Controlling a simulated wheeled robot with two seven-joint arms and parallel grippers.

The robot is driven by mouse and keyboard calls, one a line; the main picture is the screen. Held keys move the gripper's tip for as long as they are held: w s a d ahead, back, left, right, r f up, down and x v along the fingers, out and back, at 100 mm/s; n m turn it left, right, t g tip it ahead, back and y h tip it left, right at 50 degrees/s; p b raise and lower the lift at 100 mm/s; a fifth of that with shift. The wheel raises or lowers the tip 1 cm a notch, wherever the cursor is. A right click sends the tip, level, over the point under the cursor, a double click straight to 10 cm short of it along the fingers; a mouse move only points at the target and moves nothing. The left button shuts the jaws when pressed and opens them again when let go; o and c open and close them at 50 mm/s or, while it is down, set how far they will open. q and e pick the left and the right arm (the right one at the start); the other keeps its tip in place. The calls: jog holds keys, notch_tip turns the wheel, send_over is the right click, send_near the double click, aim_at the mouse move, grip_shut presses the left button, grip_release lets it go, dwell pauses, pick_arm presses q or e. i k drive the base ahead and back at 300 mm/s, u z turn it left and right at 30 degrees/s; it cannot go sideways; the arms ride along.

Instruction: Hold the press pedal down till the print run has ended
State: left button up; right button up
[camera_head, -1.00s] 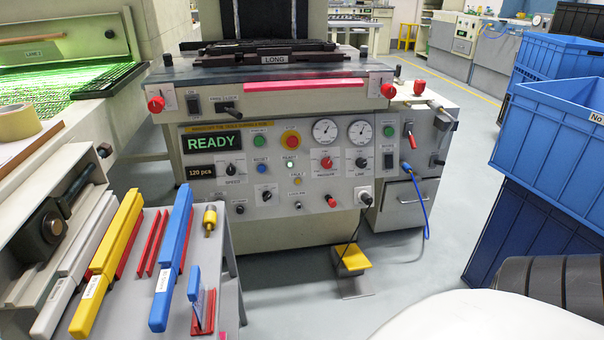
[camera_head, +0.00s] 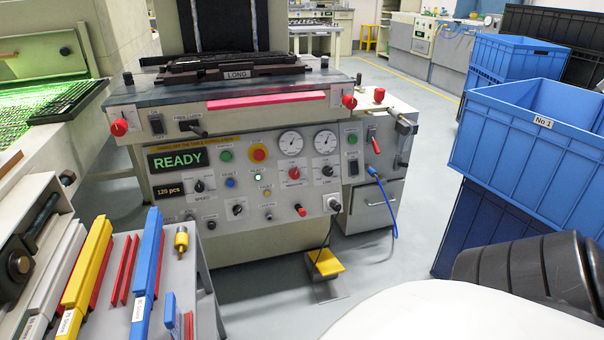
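The press pedal (camera_head: 326,263) is a yellow plate on a grey base. It sits on the floor in front of the printing machine (camera_head: 250,180), with a black cable running up to the panel. Nothing touches it. The display (camera_head: 178,160) reads READY, and a smaller one (camera_head: 168,191) below reads 120 pcs. A small round light (camera_head: 258,178) on the panel glows pale. A tray marked LONG (camera_head: 235,74) lies on the machine's top. Neither of my grippers is in view.
A side table (camera_head: 185,262) with yellow, blue and red bars stands at the lower left. Blue crates (camera_head: 540,135), one labelled No.1, are stacked at the right. A black ribbed part (camera_head: 520,275) shows at the lower right. Grey floor (camera_head: 390,265) is clear around the pedal.

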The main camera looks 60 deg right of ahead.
aim_at(327, 263)
jog(key=z, duration=2)
